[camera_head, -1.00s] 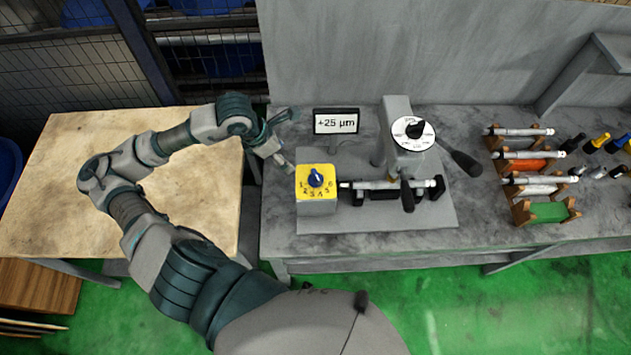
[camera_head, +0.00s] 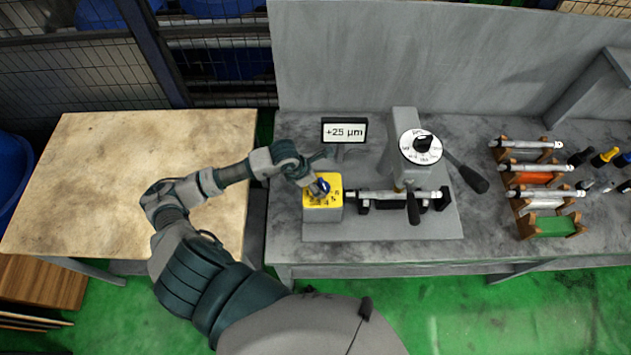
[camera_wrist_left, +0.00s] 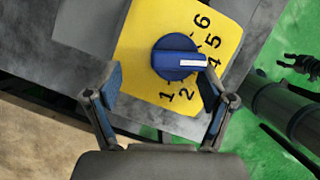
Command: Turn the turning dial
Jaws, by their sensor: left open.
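The turning dial is a round blue knob (camera_wrist_left: 178,58) with a white pointer on a yellow face (camera_wrist_left: 140,75) numbered up to 6. In the left wrist view the pointer aims right, near the 4 and 5. In the head view the yellow-topped box (camera_head: 323,210) stands at the left of the grinder, and its knob (camera_head: 322,186) is partly covered by my gripper. My right gripper is out of view.
A display (camera_head: 344,131) reading +25 µm stands behind the box. The grinder's white dial (camera_head: 421,147) and black levers (camera_head: 467,176) are to the right. Racks of rods (camera_head: 530,168) stand farther right. A bare wooden table (camera_head: 110,170) lies left.

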